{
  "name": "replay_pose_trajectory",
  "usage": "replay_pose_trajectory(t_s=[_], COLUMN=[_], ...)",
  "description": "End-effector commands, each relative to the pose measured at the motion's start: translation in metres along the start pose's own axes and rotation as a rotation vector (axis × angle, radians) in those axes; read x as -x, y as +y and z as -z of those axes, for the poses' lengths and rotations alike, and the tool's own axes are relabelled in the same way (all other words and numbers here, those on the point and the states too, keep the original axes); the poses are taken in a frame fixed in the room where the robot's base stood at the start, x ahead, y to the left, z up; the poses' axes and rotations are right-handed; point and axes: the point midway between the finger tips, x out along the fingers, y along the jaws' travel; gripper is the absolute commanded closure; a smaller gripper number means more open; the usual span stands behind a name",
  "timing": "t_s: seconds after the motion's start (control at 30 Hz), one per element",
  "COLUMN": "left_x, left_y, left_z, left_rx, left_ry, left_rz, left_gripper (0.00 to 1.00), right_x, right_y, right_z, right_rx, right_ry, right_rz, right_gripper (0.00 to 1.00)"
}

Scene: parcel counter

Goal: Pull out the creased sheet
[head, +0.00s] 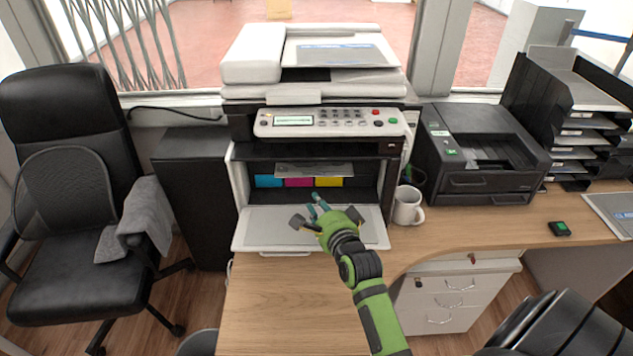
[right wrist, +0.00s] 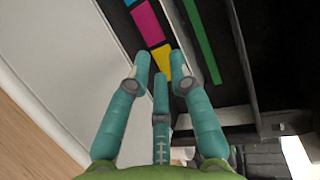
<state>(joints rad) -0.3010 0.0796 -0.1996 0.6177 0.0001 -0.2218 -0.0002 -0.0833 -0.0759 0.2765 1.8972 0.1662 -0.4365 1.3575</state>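The printer (head: 247,125) stands on the desk with its front door (head: 262,232) folded down. A pale grey sheet (head: 312,169) shows inside the opening, above the cyan, magenta and yellow labels (head: 298,182); its creases are too small to tell. My right gripper (head: 316,200) is in front of the opening, over the lowered door and below the sheet. In the right wrist view its teal fingers (right wrist: 160,72) are apart with nothing between them, pointing towards the labels (right wrist: 145,20). I cannot make out the sheet there. My left gripper is not in view.
A white mug (head: 407,208) stands just right of the lowered door. Further right are a black printer (head: 480,185), a small dark device (head: 559,228) and stacked trays (head: 570,130). A black chair (head: 65,190) is at left. The desk front (head: 290,305) is clear.

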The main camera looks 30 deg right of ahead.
Motion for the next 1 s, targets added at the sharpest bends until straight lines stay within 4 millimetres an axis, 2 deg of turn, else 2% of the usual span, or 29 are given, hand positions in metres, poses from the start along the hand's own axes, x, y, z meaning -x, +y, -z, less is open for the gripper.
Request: replay_pose_trajectory(t_s=[0.03, 0.4, 0.7, 1.0], left_x=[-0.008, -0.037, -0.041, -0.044], left_y=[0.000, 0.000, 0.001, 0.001], left_z=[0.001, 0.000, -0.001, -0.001], left_rx=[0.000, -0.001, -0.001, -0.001], left_ry=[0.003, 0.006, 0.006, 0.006], left_rz=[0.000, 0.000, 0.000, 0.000], left_gripper=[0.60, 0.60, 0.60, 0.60], right_x=[-0.007, -0.049, -0.079, -0.092], right_y=[0.002, -0.007, -0.016, -0.019], right_z=[0.003, 0.018, 0.029, 0.034], right_rx=[0.003, 0.004, 0.003, 0.004], right_ry=[0.001, 0.001, 0.000, 0.000], right_rz=[0.002, 0.004, 0.002, 0.002], right_gripper=[0.78, 0.78, 0.78, 0.78])
